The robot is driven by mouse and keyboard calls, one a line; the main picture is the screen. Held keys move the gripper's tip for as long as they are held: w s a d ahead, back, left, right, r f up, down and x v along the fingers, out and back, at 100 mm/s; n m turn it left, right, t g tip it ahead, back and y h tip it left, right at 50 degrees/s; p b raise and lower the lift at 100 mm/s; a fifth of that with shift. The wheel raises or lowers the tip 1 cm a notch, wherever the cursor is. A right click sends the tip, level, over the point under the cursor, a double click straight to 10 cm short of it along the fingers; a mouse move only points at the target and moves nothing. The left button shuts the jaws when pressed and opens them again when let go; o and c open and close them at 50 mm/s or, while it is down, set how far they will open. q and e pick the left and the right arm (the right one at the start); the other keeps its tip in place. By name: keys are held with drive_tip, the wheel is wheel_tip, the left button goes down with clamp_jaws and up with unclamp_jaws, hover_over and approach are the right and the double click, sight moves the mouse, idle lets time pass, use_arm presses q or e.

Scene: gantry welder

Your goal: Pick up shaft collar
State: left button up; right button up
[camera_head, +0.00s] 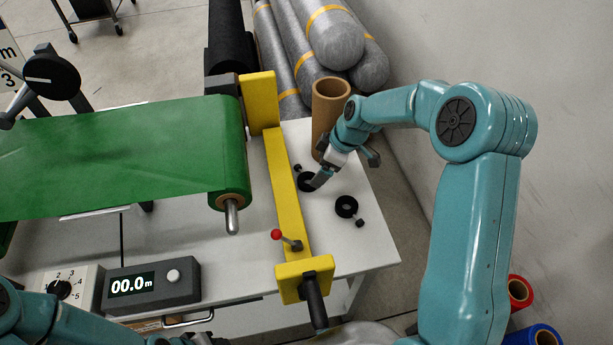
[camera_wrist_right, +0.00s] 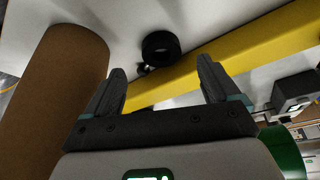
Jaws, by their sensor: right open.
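Two black shaft collars lie on the white table right of the yellow bar. The nearer collar (camera_head: 346,206) is in full view with a small black knob beside it. The farther collar (camera_head: 306,182) is close to the bar and partly hidden by a finger of my right gripper (camera_head: 346,169). That gripper is open and empty. In the right wrist view, one collar (camera_wrist_right: 161,46) shows beyond and between the open fingertips (camera_wrist_right: 161,70), apart from them. My left arm enters at the lower left; its gripper (camera_head: 190,339) is mostly cut off at the bottom edge.
A brown cardboard tube (camera_head: 330,105) stands right behind my right gripper, and left of it in the wrist view (camera_wrist_right: 60,80). The yellow bar (camera_head: 289,205) has a red-knobbed lever (camera_head: 277,235). A green roll (camera_head: 120,150) lies left. Bare table is free around the nearer collar.

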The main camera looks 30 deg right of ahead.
sight(311, 177)
drive_tip(key=shift+w+a+f, duration=0.2)
drive_tip(key=shift+a+f, duration=0.2)
drive_tip(key=shift+f, duration=0.2)
drive_tip(key=p+x, duration=0.1)
drive_tip(key=x, duration=0.3)
drive_tip(key=shift+r+p, duration=0.1)
drive_tip(key=shift+p, duration=0.25)
drive_tip(key=shift+w+a+f, duration=0.1)
drive_tip(key=shift+w+f, duration=0.05)
drive_tip(key=shift+f, duration=0.25)
drive_tip(key=shift+w+a+f, duration=0.1)
drive_tip(key=c, duration=1)
drive_tip(key=shift+c, duration=1.2)
